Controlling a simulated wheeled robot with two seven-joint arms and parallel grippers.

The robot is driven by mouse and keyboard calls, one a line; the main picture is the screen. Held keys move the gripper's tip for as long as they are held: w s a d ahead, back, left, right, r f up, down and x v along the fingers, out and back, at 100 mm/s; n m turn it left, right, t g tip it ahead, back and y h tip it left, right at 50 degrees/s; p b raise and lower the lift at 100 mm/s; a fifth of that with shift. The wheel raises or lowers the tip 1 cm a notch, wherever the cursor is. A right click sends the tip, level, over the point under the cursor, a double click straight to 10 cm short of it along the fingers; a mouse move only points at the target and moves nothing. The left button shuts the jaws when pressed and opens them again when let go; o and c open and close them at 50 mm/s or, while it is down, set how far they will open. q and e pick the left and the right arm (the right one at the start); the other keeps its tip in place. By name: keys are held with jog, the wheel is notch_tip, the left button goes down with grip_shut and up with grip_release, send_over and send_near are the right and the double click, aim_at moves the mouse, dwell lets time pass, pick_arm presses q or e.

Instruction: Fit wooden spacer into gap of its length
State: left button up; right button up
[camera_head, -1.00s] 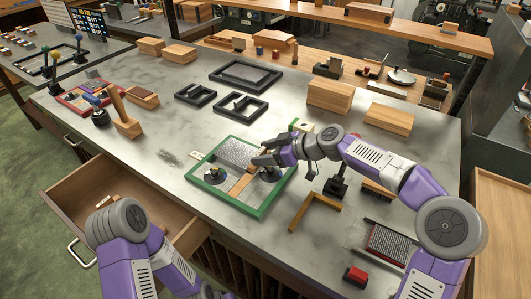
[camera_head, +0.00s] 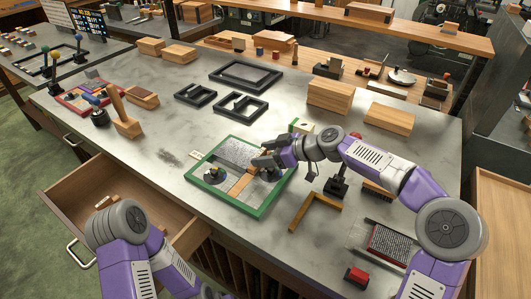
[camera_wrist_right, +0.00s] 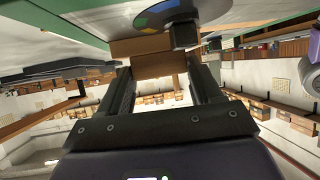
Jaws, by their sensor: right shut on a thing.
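A green rectangular frame (camera_head: 261,213) lies on the grey bench. Inside it are a grey type block (camera_head: 236,152), wooden strips (camera_head: 240,184) and a round disc (camera_head: 214,175) on the left; another disc lies right, partly under my arm. My right gripper (camera_head: 262,154) is low over the frame's right part, beside the type block. In the right wrist view its jaws (camera_wrist_right: 160,85) are shut on a small wooden spacer (camera_wrist_right: 158,66). Another wooden piece (camera_wrist_right: 138,46) shows just beyond it; I cannot tell whether they touch. My left gripper is out of view.
An L-shaped wooden piece (camera_head: 314,210) lies right of the frame. Black frames (camera_head: 245,75) and wooden blocks (camera_head: 329,97) stand behind. A red frame (camera_head: 90,94) is at the left. An open drawer (camera_head: 110,187) juts out at the front left.

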jog(key=shift+f+b, duration=0.55)
jog(key=shift+f, duration=0.35)
jog(key=o, duration=1.1)
jog(key=shift+r, duration=0.15)
jog(key=shift+r+p, duration=1.8)
jog(key=shift+r, duration=1.1)
